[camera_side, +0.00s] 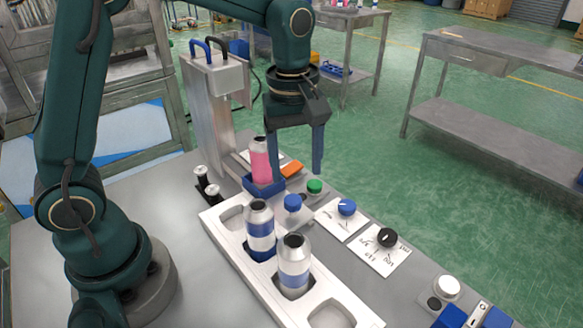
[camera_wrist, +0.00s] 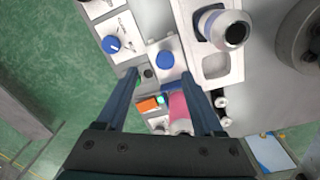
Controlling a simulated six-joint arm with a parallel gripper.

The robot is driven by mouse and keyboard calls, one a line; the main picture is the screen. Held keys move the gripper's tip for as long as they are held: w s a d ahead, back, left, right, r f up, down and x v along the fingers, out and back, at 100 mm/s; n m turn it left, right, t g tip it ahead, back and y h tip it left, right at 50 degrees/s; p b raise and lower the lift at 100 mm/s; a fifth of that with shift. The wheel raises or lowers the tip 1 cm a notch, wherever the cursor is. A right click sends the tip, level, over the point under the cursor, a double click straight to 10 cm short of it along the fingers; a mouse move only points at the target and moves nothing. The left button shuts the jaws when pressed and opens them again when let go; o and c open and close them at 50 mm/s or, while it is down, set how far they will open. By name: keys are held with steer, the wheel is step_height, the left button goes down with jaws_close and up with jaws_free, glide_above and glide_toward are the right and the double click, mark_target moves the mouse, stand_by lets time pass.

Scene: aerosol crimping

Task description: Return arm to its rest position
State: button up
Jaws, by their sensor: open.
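My gripper (camera_side: 298,150) is open and empty, pointing down above the work table in the side view. In the wrist view its two fingers (camera_wrist: 160,85) are spread apart. A pink can (camera_side: 260,160) stands in a blue holder (camera_side: 264,187) by the crimping machine (camera_side: 215,95), left of the gripper. It also shows between the fingers in the wrist view (camera_wrist: 180,110); whether it lies below them is clear only as apart from them. Two silver-and-blue cans, one (camera_side: 260,228) behind the other (camera_side: 293,262), stand in the white tray (camera_side: 262,290).
A white button (camera_side: 448,285) and blue blocks (camera_side: 452,316) sit at the front right. An orange piece (camera_side: 292,169) lies near the gripper. Metal tables (camera_side: 490,55) stand behind.

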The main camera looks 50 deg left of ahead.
steer(key=s+a+r+m+t, duration=0.1)
steer(key=s+r+m+t, duration=0.2)
steer(key=s+r, duration=0.35)
steer(key=s+f+m+t, duration=0.2)
steer(key=s+m, duration=0.5)
steer(key=m, duration=0.3)
steer(key=shift+a, duration=0.35)
stand_by(1.1)
